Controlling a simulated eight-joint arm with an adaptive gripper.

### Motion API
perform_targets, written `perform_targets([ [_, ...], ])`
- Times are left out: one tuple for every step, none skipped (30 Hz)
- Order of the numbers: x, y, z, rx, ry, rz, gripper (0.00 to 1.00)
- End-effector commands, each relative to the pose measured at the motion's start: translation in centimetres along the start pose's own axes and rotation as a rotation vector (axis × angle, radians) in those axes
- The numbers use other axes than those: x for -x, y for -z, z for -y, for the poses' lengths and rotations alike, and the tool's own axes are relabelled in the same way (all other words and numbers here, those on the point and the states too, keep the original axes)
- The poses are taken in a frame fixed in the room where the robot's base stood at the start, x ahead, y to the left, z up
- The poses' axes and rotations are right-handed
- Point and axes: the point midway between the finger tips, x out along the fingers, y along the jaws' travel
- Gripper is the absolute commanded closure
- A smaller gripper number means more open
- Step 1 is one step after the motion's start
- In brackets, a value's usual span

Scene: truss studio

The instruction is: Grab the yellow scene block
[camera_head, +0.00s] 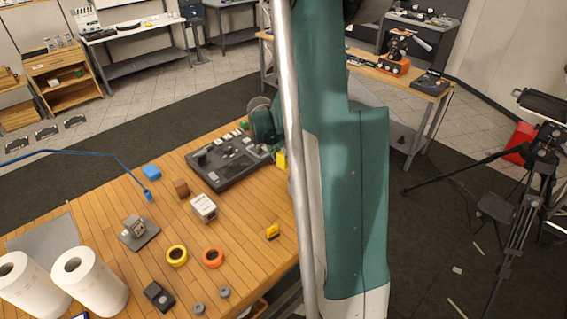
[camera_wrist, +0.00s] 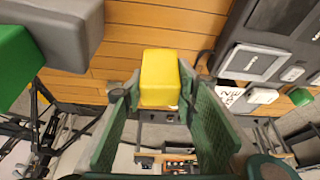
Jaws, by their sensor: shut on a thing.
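The yellow scene block (camera_wrist: 160,72) sits between the two green finger pads of my gripper (camera_wrist: 154,92) in the wrist view. The fingers close on its sides near their tips. In the head view the yellow block (camera_head: 281,160) shows beside the dark control panel (camera_head: 226,161), partly hidden by my arm. Most of my gripper is hidden behind my arm there. I cannot tell whether the block touches the wooden table (camera_head: 235,219).
A green block (camera_wrist: 14,70) and a grey block (camera_wrist: 68,32) are at the left of the wrist view. A blue block (camera_head: 151,172), a brown block (camera_head: 181,188), a white box (camera_head: 203,208) and tape rolls stand on the table. A tripod (camera_head: 520,200) stands right.

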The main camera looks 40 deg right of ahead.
Motion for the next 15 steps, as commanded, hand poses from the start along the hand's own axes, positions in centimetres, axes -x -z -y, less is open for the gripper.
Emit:
perform_targets([
  [0.6, 0.2, 0.0, 0.000, 0.000, 0.000, 0.84],
  [1.0, 0.4, 0.0, 0.000, 0.000, 0.000, 0.84],
  [1.5, 0.6, 0.0, 0.000, 0.000, 0.000, 0.84],
  [1.8, 0.7, 0.0, 0.000, 0.000, 0.000, 0.84],
  [2.0, 0.8, 0.0, 0.000, 0.000, 0.000, 0.84],
  [2.4, 1.0, 0.0, 0.000, 0.000, 0.000, 0.84],
  [2.7, 1.1, 0.0, 0.000, 0.000, 0.000, 0.84],
  [3.0, 1.2, 0.0, 0.000, 0.000, 0.000, 0.84],
  [3.3, 1.3, 0.0, 0.000, 0.000, 0.000, 0.84],
  [3.5, 1.4, 0.0, 0.000, 0.000, 0.000, 0.84],
  [3.6, 1.5, 0.0, 0.000, 0.000, 0.000, 0.84],
  [3.8, 1.6, 0.0, 0.000, 0.000, 0.000, 0.84],
  [3.9, 1.6, 0.0, 0.000, 0.000, 0.000, 0.84],
  [4.0, 1.7, 0.0, 0.000, 0.000, 0.000, 0.84],
  [4.1, 1.7, 0.0, 0.000, 0.000, 0.000, 0.84],
])
